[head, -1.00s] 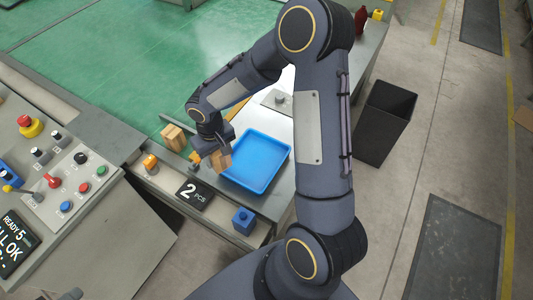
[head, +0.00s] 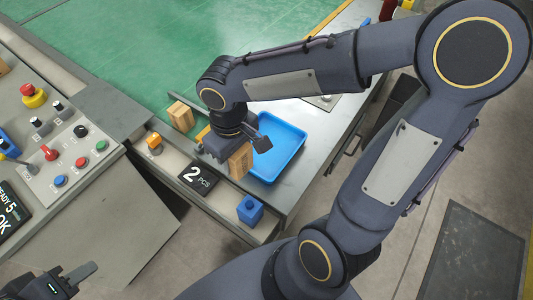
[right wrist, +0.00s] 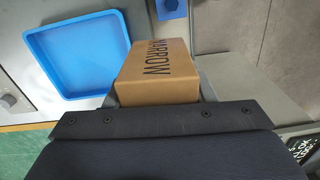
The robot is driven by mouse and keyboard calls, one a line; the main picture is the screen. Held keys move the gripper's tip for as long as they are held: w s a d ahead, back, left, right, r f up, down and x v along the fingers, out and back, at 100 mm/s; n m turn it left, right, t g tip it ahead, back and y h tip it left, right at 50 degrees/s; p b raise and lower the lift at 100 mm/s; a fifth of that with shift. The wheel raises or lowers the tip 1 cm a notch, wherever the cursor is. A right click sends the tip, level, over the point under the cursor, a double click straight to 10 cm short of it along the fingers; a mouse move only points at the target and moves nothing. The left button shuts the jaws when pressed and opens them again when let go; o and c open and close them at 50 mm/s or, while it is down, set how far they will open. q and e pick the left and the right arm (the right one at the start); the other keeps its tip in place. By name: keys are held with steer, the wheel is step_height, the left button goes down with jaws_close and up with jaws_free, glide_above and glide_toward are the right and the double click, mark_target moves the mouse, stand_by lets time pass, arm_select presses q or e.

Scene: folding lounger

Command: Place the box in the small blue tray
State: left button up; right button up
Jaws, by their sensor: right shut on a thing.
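The cardboard box (head: 241,160) is held in my right gripper (head: 238,148), at the left edge of the blue tray in the head view. In the right wrist view the box (right wrist: 158,72) shows dark lettering ending in "ARROW", with gripper parts at its sides. The small blue tray (head: 292,163) lies empty on the grey bench; in the right wrist view the tray (right wrist: 118,45) is left of the box. The box is beside the tray, not inside it. My left gripper (head: 84,276) is at the lower left, away from both; its opening is unclear.
Another cardboard box (head: 180,115) stands left of the tray. A "2 PCS" display (head: 197,180), an orange button (head: 155,143) and a blue button block (head: 250,210) line the bench's front. A control panel (head: 60,150) is at left. Green surface behind is largely clear.

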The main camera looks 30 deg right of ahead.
steer(key=shift+s+a+n+b, duration=0.2)
steer(key=shift+s+n+b, duration=0.15)
steer(key=shift+s, duration=0.85)
steer(key=shift+d+f, duration=0.1)
steer(key=shift+d, duration=0.05)
steer(key=w+d+f+p, duration=0.1)
steer(key=w+d+f, duration=0.3)
steer(key=w+d, duration=0.25)
glide_above(258, 157)
steer(key=f, duration=0.4)
steer(key=shift+s+a+f, duration=0.3)
steer(key=shift+a, duration=0.05)
steer(key=shift+w+d+f, duration=0.15)
steer(key=shift+d+f, duration=0.1)
steer(key=shift+f, duration=0.2)
step_height(258, 157, down, 3)
steer(key=shift+w+f, duration=0.1)
steer(key=shift+w, duration=0.05)
arm_select(q)
steer(key=shift+f, duration=0.25)
